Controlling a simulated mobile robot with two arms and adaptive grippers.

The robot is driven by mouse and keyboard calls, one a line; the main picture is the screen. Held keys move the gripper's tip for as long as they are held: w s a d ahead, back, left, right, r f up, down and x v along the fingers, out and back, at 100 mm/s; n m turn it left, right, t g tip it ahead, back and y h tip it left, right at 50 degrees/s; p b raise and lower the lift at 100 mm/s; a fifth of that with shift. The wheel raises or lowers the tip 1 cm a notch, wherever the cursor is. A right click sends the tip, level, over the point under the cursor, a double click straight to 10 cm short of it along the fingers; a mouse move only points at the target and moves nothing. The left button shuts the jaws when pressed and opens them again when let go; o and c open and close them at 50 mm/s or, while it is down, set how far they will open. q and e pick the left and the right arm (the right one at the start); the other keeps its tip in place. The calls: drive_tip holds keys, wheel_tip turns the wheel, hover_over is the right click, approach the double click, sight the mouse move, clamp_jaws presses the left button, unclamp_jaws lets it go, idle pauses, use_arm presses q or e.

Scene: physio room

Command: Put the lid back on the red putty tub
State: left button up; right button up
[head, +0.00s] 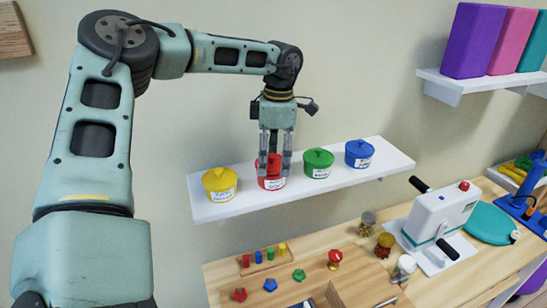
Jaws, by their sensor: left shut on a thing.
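The red putty tub (272,184) stands on the white wall shelf (370,172), between the yellow and green tubs. My left gripper (274,168) points straight down over it and is shut on the red lid (268,160), with a finger on either side. The lid is at the top of the tub; the fingers partly hide it, and I cannot tell whether it is fully seated. The tub is upright, with a white label on its front. My right gripper is not in view.
A lidded yellow tub (219,184) stands to the left of the red one. A lidded green tub (318,163) and a blue tub (359,153) stand to its right. Below is a wooden bench (460,274) with a white machine (441,217), small jars and colored knobs.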

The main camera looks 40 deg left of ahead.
use_arm(q)
drive_tip(key=shift+f+b, duration=0.15)
drive_tip(key=shift+b, duration=0.3)
idle(1.1)
idle(0.4)
drive_tip(key=o, duration=1)
drive_tip(key=shift+c, duration=0.2)
drive_tip(key=o, duration=0.3)
drive_tip(key=shift+o, duration=0.2)
drive_tip(key=shift+r+p, duration=2.05)
drive_tip(key=shift+r, duration=1.5)
